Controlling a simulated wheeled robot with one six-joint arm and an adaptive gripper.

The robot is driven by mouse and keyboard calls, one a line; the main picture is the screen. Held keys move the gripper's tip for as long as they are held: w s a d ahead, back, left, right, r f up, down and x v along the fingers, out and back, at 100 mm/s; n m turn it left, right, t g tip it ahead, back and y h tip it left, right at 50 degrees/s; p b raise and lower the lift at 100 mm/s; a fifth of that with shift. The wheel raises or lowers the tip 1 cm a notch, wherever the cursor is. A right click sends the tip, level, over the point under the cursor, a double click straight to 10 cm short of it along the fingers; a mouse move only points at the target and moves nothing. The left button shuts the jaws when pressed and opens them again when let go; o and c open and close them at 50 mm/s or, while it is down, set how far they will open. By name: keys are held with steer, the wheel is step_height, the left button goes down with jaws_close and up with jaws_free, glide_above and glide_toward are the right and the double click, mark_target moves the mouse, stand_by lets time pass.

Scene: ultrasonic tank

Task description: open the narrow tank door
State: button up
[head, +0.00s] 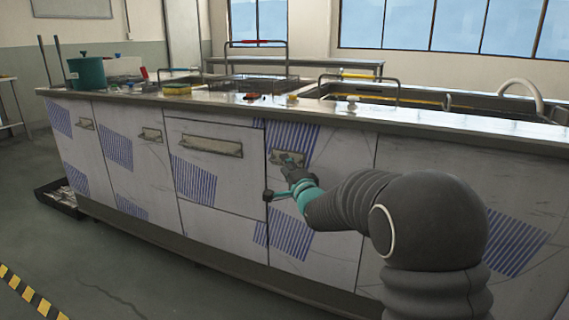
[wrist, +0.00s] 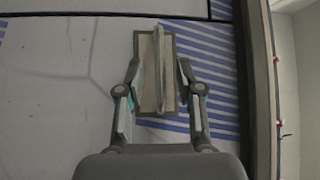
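A white door (head: 320,245) with blue striped patches is closed in the cabinet front, below the counter, right of a wider panel. Its metal handle (head: 276,156) is near its top edge and partly covered by my gripper (head: 290,166) in the head view. In the wrist view, the handle (wrist: 159,95) is a raised bar on a beige plate. My gripper (wrist: 160,68) is open, one finger on each side of the bar, with gaps between the fingers and the bar. Whether a fingertip touches the plate is unclear.
The counter edge (head: 330,122) overhangs just above the handle; it also shows at right in the wrist view (wrist: 261,90). Other handled panels (head: 210,145) lie left. A teal pot (head: 87,73) stands on the counter. A dark tray (head: 58,197) is on the floor at left.

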steer(key=shift+x, duration=1)
jaws_close()
